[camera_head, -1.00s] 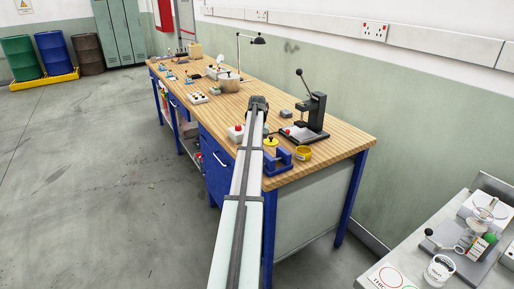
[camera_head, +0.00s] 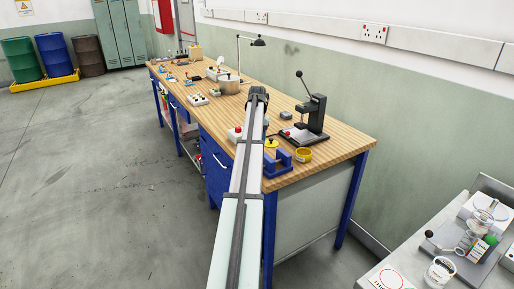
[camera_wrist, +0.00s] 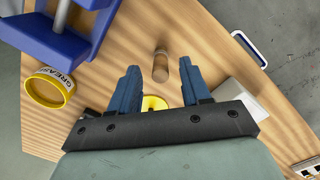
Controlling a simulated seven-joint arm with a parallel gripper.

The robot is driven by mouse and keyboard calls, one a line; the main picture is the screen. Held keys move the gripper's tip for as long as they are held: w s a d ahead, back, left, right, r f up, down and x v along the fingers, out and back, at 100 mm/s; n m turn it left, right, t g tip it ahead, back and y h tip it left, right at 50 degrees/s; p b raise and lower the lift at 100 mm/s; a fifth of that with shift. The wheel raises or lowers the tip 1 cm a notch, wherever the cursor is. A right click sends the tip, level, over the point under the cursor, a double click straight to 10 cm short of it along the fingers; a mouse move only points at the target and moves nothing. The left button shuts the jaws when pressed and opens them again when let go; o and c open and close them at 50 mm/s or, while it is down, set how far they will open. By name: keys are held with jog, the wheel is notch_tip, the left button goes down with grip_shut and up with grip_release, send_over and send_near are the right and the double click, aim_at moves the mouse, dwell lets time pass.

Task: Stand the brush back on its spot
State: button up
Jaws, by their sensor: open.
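A short wooden cylinder (camera_wrist: 160,66) with a darker end is on the wooden bench in the wrist view, ahead of my fingertips. It may be the brush's handle; I cannot tell whether it stands or lies. My gripper (camera_wrist: 159,76) is open, with one blue finger on each side of the cylinder's line and nothing seen held.
A blue fixture (camera_wrist: 50,40) and a yellow grease tin (camera_wrist: 48,88) are at left in the wrist view. A pale box (camera_wrist: 240,97) is close on the right. A black lever press (camera_head: 310,118) stands farther right on the bench in the head view.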

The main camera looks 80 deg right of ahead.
jog(key=r, duration=0.7)
jog(key=shift+d+r, duration=0.2)
